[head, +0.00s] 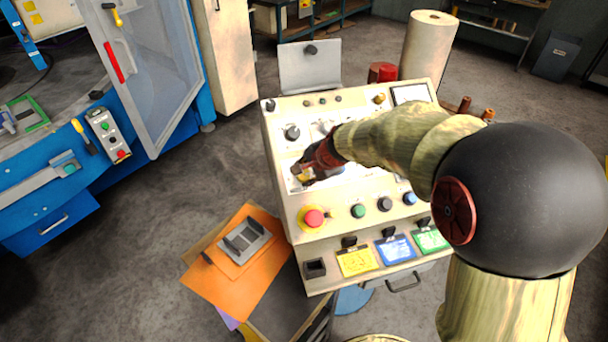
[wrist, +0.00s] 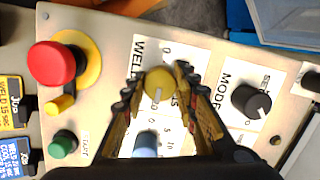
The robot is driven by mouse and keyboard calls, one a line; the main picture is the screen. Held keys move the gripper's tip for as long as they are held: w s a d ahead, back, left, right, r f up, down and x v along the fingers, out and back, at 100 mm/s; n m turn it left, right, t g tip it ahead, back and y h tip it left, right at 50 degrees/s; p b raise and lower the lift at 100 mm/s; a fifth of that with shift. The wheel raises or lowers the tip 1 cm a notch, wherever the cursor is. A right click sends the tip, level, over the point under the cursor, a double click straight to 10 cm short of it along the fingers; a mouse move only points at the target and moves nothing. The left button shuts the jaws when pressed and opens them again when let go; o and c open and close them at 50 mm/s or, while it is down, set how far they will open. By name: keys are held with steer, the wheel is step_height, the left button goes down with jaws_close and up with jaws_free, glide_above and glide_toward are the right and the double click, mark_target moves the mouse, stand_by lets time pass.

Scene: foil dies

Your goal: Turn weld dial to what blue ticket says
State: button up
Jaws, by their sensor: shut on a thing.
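The weld dial (wrist: 160,80) is a round yellow knob with a pale pointer line, seen in the wrist view on a white plate marked "WELD". Its line points toward the bottom of that picture. Part of its scale is hidden by my fingers. My gripper (head: 304,174) is over the panel's left part in the head view. It is shut on the weld dial, one finger on each side. The blue ticket (head: 396,249) hangs in the middle of three tickets on the panel's front. It also shows at the wrist view's lower left (wrist: 24,156); its small print is hard to read surely.
A blue knob (wrist: 146,146) stands beside the weld dial. A black mode selector (wrist: 252,101) is to the right, and a red stop button (wrist: 52,63) on a yellow ring to the left. A yellow ticket (head: 357,261) and a green ticket (head: 430,240) flank the blue one.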

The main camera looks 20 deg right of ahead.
stand_by(0.4)
steer(key=o, duration=1)
steer(key=shift+o, duration=0.7)
steer(key=v, duration=1.2)
